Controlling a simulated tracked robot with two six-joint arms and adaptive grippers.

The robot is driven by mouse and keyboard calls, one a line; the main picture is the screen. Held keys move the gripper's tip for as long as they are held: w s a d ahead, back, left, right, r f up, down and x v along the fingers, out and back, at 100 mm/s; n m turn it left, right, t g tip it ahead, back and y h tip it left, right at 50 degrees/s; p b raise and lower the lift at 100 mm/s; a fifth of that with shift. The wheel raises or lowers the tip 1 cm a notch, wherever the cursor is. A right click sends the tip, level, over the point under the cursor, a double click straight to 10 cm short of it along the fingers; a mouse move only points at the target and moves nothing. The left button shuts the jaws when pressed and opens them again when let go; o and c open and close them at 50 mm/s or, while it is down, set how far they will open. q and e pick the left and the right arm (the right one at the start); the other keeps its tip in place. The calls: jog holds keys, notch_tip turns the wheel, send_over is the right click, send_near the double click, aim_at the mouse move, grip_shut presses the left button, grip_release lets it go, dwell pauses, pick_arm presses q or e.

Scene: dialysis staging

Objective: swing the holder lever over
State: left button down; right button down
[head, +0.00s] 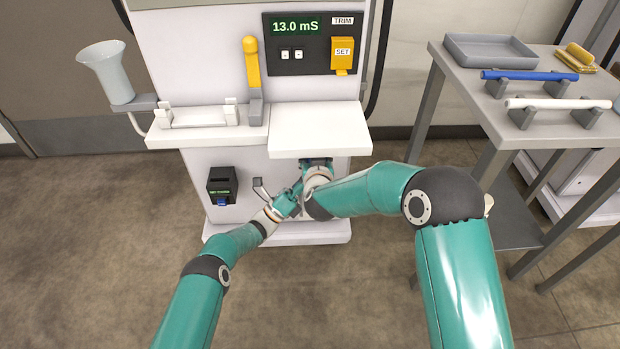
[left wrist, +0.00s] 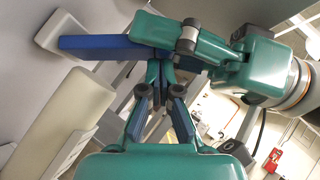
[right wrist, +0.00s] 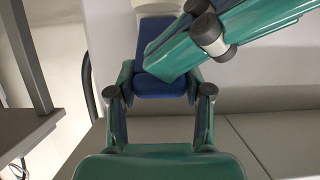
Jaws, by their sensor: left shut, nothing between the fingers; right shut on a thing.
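A blue bar, which looks like the holder lever (left wrist: 98,46), juts from a white mount in the left wrist view. In the right wrist view the lever (right wrist: 156,86) lies between the fingers of my right gripper (right wrist: 160,74), which is shut on it. In the head view my right gripper (head: 316,163) is just under the machine's right shelf, and the lever is hidden there. My left gripper (left wrist: 157,68) is shut and empty, close beside the lever and the right gripper. It also shows in the head view (head: 290,204). Whether it touches the lever I cannot tell.
The white shelf (head: 320,128) overhangs the grippers. A cream cylinder (left wrist: 62,122) is close to the left gripper. A black box (head: 222,186) is on the machine front to the left. The side table (head: 462,72) at right holds a tray and blue and white bars. The floor is clear.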

pick_arm(q)
jog(key=shift+w+r, duration=0.25)
jog(key=shift+r, duration=0.25)
pick_arm(e)
jog(key=shift+w+r, duration=0.15)
jog(key=shift+r, duration=0.1)
jog(key=c, duration=0.6)
grip_release()
jog(key=shift+o, duration=0.6)
jog(key=shift+f, duration=0.15)
pick_arm(q)
jog(key=shift+f, duration=0.1)
pick_arm(e)
jog(key=shift+s, duration=0.25)
